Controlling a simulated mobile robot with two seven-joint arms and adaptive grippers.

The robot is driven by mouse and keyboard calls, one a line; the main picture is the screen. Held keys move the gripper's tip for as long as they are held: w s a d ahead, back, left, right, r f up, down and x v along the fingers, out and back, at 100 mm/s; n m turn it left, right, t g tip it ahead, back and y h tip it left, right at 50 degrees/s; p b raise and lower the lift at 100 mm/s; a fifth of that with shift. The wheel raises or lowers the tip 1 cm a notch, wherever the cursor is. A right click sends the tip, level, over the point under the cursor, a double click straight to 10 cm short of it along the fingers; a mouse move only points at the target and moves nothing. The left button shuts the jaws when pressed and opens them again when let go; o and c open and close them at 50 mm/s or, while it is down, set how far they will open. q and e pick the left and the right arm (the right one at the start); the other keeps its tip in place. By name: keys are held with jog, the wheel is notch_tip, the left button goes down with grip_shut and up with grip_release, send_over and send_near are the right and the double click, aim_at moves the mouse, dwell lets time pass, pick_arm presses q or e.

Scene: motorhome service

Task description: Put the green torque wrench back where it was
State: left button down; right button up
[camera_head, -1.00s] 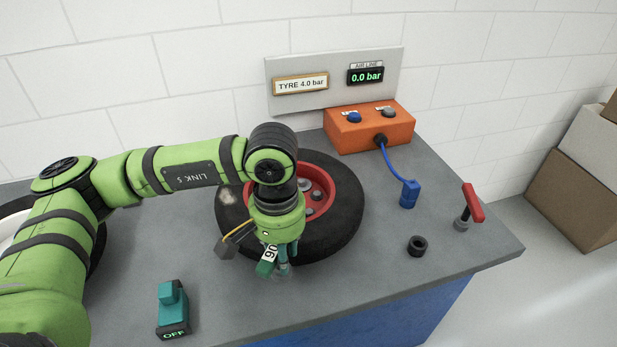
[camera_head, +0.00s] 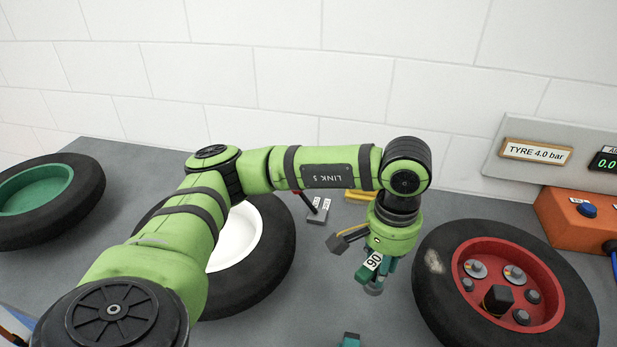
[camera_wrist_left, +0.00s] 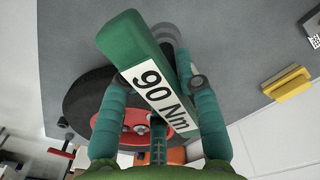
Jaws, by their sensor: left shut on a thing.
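The green torque wrench (camera_head: 364,273) is held in my left gripper (camera_head: 378,278). It has a white label that reads 90 Nm in the left wrist view (camera_wrist_left: 140,50). The gripper's teal fingers are shut on it from both sides. In the head view the gripper hangs over the bench between the white-rimmed wheel and the red-rimmed wheel. A small grey block with white labels (camera_head: 318,213) and a red-handled tool beside it are partly hidden behind my left arm.
A white-rimmed wheel (camera_head: 285,252) lies behind my arm, a red-rimmed wheel (camera_head: 440,262) right of the gripper, and a green-rimmed wheel (camera_head: 85,205) at far left. A yellow block (camera_head: 358,196) sits behind the arm. An orange box (camera_head: 565,220) stands at right.

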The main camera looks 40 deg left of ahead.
jog(key=a+f+b, duration=0.2)
jog(key=a, duration=0.1)
pick_arm(q)
jog(key=w+a+n, duration=0.1)
jog(key=w+a, duration=0.6)
jog(key=a, duration=0.1)
jog(key=f, duration=0.3)
jog(key=a+f+p, duration=0.1)
jog(key=f, duration=0.6)
jog(key=shift+a+f+p, duration=0.1)
jog(key=shift+a+p, duration=0.1)
jog(key=shift+p, duration=0.1)
jog(key=shift+w+f, duration=0.1)
pick_arm(e)
jog(key=d, duration=0.5)
jog(key=shift+r, duration=0.25)
jog(key=shift+d, duration=0.1)
